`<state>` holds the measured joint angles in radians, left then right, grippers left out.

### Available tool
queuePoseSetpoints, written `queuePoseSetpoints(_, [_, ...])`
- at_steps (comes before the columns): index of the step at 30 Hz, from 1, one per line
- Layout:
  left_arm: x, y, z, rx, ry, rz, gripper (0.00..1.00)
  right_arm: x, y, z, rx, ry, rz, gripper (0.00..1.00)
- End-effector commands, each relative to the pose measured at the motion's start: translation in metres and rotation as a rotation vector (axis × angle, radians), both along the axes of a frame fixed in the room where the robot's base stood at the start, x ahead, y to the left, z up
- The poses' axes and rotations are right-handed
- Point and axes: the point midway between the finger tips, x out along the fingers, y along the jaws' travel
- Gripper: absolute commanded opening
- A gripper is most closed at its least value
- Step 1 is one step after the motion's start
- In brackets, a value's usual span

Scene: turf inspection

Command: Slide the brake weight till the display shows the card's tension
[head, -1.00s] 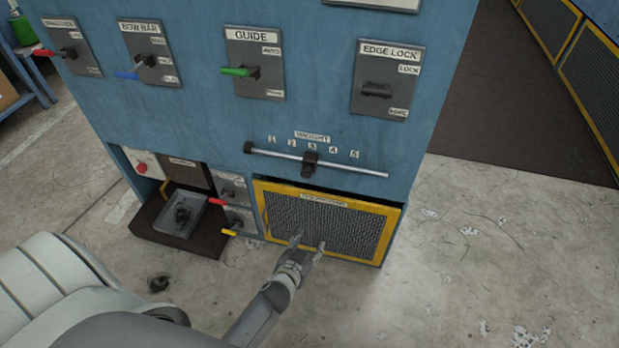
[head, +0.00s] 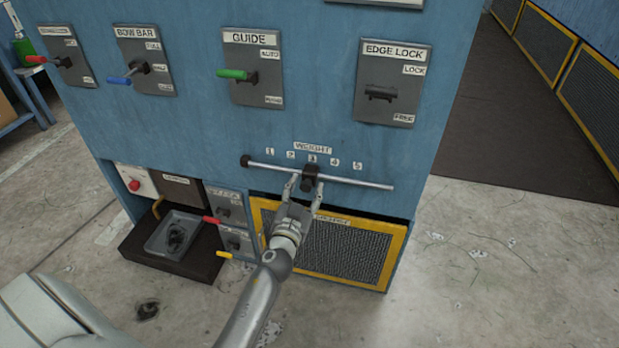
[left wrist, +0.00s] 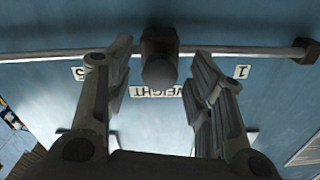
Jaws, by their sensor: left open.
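The brake weight (head: 310,178) is a small dark block with a knob on a thin metal rail (head: 350,181). It sits just below the number 3 of the WEIGHT scale (head: 313,148). In the left wrist view the weight's knob (left wrist: 159,70) shows at the top middle, between the lines of the two fingers. My left gripper (head: 303,190) is open, one finger on each side of the weight and just short of it or at it; I cannot tell whether they touch. In the left wrist view the open fingers (left wrist: 160,95) show nothing held. No display reading or tension card is legible. My right gripper is out of view.
Levers for GUIDE (head: 236,75), BOW BAR (head: 124,79) and EDGE LOCK (head: 379,93) stick out above the rail. A yellow-framed mesh panel (head: 345,248) is below. A grey tray (head: 174,235) on a dark ledge juts out at lower left.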

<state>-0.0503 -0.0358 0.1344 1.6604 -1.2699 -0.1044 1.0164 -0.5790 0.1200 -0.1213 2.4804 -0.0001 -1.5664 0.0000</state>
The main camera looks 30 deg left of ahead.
Motion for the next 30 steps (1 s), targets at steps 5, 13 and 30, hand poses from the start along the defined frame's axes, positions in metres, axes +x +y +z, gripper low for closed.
queuePoseSetpoints(5, [0.030,0.007,0.000,0.002,0.000,0.000,0.49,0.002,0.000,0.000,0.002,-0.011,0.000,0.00])
queuePoseSetpoints(13, [0.050,0.012,0.000,0.000,0.000,0.000,0.49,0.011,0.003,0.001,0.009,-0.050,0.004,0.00])
queuePoseSetpoints(30, [0.051,0.012,-0.001,0.001,0.001,0.000,0.13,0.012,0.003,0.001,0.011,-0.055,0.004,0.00])
